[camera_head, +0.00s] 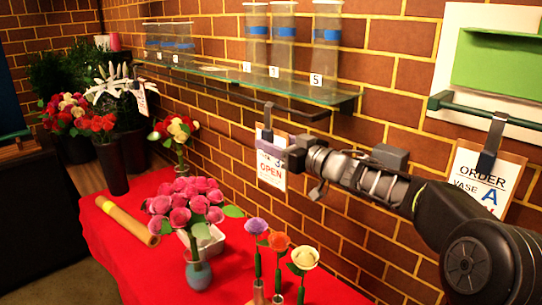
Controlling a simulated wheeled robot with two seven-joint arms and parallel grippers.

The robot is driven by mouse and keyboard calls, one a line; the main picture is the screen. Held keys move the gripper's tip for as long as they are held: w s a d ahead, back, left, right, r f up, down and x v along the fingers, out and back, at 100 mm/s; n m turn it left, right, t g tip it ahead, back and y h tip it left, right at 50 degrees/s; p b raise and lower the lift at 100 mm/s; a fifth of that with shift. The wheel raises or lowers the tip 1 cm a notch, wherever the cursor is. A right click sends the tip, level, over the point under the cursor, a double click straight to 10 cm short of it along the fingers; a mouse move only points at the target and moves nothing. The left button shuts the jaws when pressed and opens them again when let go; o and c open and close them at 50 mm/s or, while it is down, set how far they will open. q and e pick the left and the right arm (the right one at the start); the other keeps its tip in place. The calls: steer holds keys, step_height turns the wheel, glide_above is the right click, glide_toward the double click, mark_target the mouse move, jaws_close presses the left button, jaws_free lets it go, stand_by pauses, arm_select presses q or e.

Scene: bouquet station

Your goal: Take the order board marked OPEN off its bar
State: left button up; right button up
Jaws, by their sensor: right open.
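The order board marked OPEN (270,178) is a pale card on a tan backing. It hangs by a dark hook (268,118) from the dark bar (225,92) under the glass shelf, against the brick wall. My right arm comes in from the right, and my right gripper (291,153) is open at the board's upper right. It covers part of the board's upper edge and print. I cannot tell whether the gripper touches the board or is just in front of it. My left gripper is not in view.
The glass shelf (220,76) with several clear vases runs above. Another board, ORDER VASE A (480,184), hangs from a green bar (500,116) at right. Below, a red-covered table (120,240) holds a pink bouquet (187,205), single flowers and a yellow tube (128,221).

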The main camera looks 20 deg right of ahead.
steer(key=x, duration=0.2)
steer(key=shift+w+a, duration=0.1)
steer(key=shift+w, duration=0.15)
steer(key=shift+s, duration=0.1)
steer(key=shift+c, duration=0.3)
jaws_close()
stand_by(0.3)
stand_by(0.9)
